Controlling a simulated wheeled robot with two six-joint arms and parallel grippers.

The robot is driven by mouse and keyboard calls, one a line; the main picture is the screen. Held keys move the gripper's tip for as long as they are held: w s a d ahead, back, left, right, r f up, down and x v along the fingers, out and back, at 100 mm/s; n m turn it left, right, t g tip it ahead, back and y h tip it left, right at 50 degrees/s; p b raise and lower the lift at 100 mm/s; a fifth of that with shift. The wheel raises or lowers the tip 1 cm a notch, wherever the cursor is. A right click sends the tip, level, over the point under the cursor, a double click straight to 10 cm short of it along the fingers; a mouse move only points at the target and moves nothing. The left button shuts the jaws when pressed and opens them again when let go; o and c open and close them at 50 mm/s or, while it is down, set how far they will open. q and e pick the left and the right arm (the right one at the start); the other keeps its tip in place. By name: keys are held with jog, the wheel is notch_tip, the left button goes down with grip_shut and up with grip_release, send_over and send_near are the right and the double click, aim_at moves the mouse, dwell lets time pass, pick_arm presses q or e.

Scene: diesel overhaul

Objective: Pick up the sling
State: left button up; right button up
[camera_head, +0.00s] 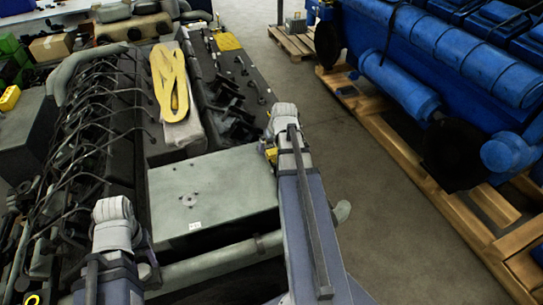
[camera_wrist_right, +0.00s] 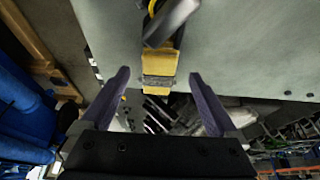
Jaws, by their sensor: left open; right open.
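The sling (camera_head: 171,82) is a flat yellow band folded into a long loop. It lies on top of the engine, on a pale narrow cover, in the head view. My right gripper (camera_wrist_right: 160,100) is open, with its two dark fingers apart. In the head view my right wrist (camera_head: 284,122) is right of the sling and nearer to me, apart from it. A yellow piece with a grey band (camera_wrist_right: 158,70) shows beyond the fingers; I cannot tell what it is. My left wrist (camera_head: 115,222) is near the front left of the engine, far from the sling; its fingers are hard to make out.
A flat grey-green cover (camera_head: 215,190) fills the engine's near end. Dark bent pipes (camera_head: 95,120) stand along its left side. A blue engine (camera_head: 430,60) on a wooden pallet (camera_head: 425,185) stands at the right, with bare floor (camera_head: 350,140) between.

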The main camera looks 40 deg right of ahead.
aim_at(271, 150)
jog(key=b+x, duration=0.3)
jog(key=x, duration=0.1)
jog(key=shift+r, duration=0.1)
jog(key=shift+c, duration=0.3)
grip_shut()
dwell(0.4)
